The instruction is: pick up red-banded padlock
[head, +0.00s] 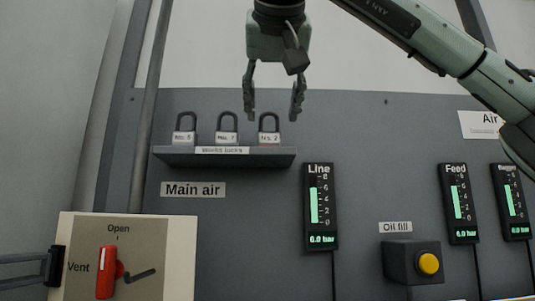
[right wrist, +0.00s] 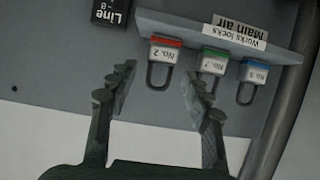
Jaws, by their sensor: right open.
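The red-banded padlock (head: 268,139), tagged No. 2, stands upright at the right end of a small grey shelf (head: 175,157) labelled "Works locks". In the right wrist view, the padlock (right wrist: 164,52) appears upside down, its red band by the shelf and its dark shackle towards my fingers. My right gripper (head: 272,108) is open and empty, pointing down just above this padlock. In the right wrist view, the gripper (right wrist: 157,75) has its fingertips on either side of the shackle, apart from it. My left gripper is not in view.
A green-banded padlock (right wrist: 213,62) stands beside it, then a blue-banded one (right wrist: 254,74). Below are the "Line" gauge (head: 320,205), a box with a red lever (head: 106,272) and a yellow button (head: 429,264). The wall above the shelf is clear.

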